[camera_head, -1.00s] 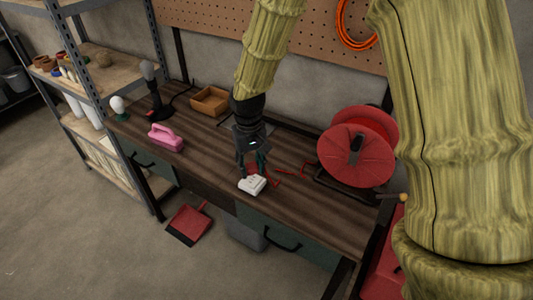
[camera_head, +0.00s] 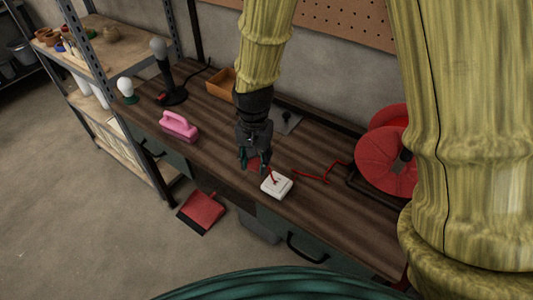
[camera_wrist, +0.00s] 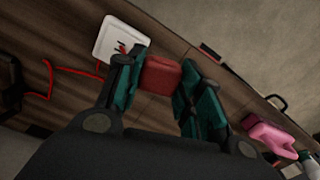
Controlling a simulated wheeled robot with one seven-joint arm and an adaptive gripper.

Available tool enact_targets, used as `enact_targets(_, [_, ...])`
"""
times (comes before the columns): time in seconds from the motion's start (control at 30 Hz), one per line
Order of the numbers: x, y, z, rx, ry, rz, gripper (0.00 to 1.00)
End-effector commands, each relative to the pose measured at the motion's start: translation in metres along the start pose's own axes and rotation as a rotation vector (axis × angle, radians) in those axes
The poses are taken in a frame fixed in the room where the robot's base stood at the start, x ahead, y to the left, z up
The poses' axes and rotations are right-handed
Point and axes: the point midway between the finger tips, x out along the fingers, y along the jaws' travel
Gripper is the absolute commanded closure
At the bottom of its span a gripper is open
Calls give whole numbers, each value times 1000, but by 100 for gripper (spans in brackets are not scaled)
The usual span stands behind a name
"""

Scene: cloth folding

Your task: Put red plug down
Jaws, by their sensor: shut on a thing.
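My gripper (camera_head: 254,162) is low over the workbench, beside the white socket block. In the wrist view the red plug (camera_wrist: 160,75) sits between the green finger pads of my gripper (camera_wrist: 165,85), which is shut on it. In the head view the fingers hide part of the red plug (camera_head: 253,163). The white socket block (camera_head: 277,184) lies near the bench's front edge, just right of my gripper; it also shows in the wrist view (camera_wrist: 118,35). A red cord (camera_head: 320,176) runs along the bench. I cannot tell whether the plug touches the bench top.
A red cable reel (camera_head: 385,160) stands to the right on the bench (camera_head: 225,140). A red dustpan (camera_head: 202,209) lies on the floor.

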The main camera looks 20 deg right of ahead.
Motion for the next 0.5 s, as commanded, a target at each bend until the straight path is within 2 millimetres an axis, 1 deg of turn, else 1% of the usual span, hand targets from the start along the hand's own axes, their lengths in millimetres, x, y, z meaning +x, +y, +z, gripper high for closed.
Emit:
enact_targets(0.03, [7, 2, 7, 60, 1, 3, 100])
enact_targets(0.1, [11, 3, 16, 138, 3, 6, 100])
enact_targets(0.27, [15, 7, 25, 248, 7, 6, 100])
enact_targets(0.37, [15, 8, 21, 272, 8, 6, 100])
enact_targets(0.47, [16, 6, 7, 277, 7, 6, 100])
enact_targets(0.5, [16, 5, -1, 276, 8, 6, 100])
